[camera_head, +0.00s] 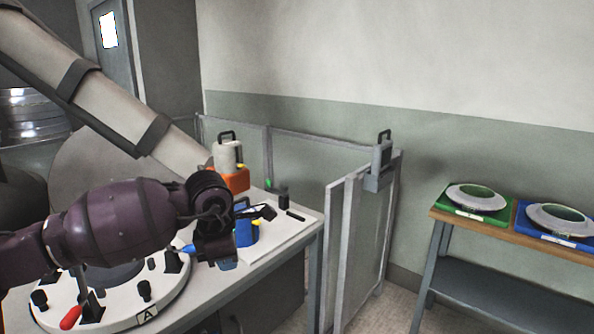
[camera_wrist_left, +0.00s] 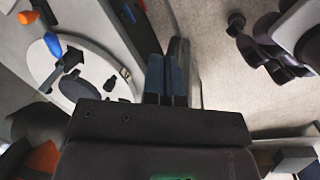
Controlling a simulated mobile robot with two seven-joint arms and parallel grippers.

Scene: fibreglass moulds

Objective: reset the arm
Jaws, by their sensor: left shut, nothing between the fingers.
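My left arm comes in from the left in the head view. Its gripper (camera_head: 226,262) points down in front of the table's right part, beside a blue object. In the left wrist view the two blue-grey fingers (camera_wrist_left: 166,80) are together with nothing between them. Dark purple parts at the upper right of that view look like my other arm; I cannot make out its jaws.
A round white mould plate (camera_head: 172,302) with black knobs, a red handle and an "A" label lies below my left arm. An orange-based unit (camera_head: 232,180) stands behind the gripper. Folding panels (camera_head: 350,240) stand right. A bench holds green (camera_head: 470,214) and blue (camera_head: 553,237) trays with rings.

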